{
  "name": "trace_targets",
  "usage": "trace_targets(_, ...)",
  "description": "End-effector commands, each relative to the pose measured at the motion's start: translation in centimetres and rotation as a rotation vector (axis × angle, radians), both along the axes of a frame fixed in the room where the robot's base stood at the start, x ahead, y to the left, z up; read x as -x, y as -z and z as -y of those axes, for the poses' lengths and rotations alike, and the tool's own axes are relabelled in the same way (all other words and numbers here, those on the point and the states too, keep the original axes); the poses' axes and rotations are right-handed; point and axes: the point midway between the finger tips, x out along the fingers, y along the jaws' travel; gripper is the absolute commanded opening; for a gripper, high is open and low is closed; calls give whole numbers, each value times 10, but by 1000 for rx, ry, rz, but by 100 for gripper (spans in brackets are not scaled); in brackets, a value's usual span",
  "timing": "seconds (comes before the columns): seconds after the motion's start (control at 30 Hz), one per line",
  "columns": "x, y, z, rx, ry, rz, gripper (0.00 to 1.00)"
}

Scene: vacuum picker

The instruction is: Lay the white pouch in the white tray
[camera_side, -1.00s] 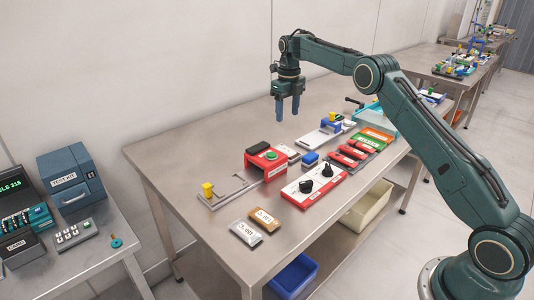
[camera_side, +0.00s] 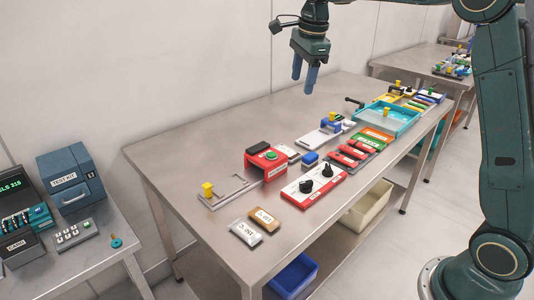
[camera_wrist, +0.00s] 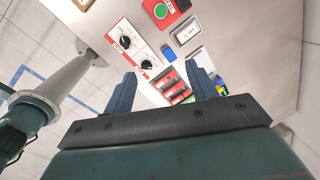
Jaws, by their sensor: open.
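A whitish-grey flat pouch (camera_side: 246,232) with a printed label lies on the steel table near its front left edge, beside a brown pouch (camera_side: 263,221). My gripper (camera_side: 302,86) is open and empty, high above the table and well apart from the pouch. Its two blue fingers also show in the wrist view (camera_wrist: 162,70), with nothing between them. A small white labelled piece with a dark edge (camera_wrist: 187,33) lies by the red button box. A cream-white bin (camera_side: 367,209) stands on the shelf below the tabletop. I cannot tell which is the white tray.
A red box with a green button (camera_side: 269,156), a red-and-white knob panel (camera_side: 313,186), a metal fixture with a yellow knob (camera_side: 226,190) and a turquoise tray (camera_side: 388,117) stand on the table. A blue bin (camera_side: 294,276) is below. The table's back left is clear.

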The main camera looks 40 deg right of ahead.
Motion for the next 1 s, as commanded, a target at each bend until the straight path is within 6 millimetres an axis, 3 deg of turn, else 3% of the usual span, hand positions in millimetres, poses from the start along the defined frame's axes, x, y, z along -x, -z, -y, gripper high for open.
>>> trace_targets(0.2, 52, -23, -22, 68, -313, 43, 57)
trace_targets(0.47, 117, -34, -43, 166, -686, 89, 57)
trace_targets(0.77, 193, -26, -62, 304, -1109, 133, 57)
trace_targets(1.0, 251, -5, -73, 433, -1441, 159, 57)
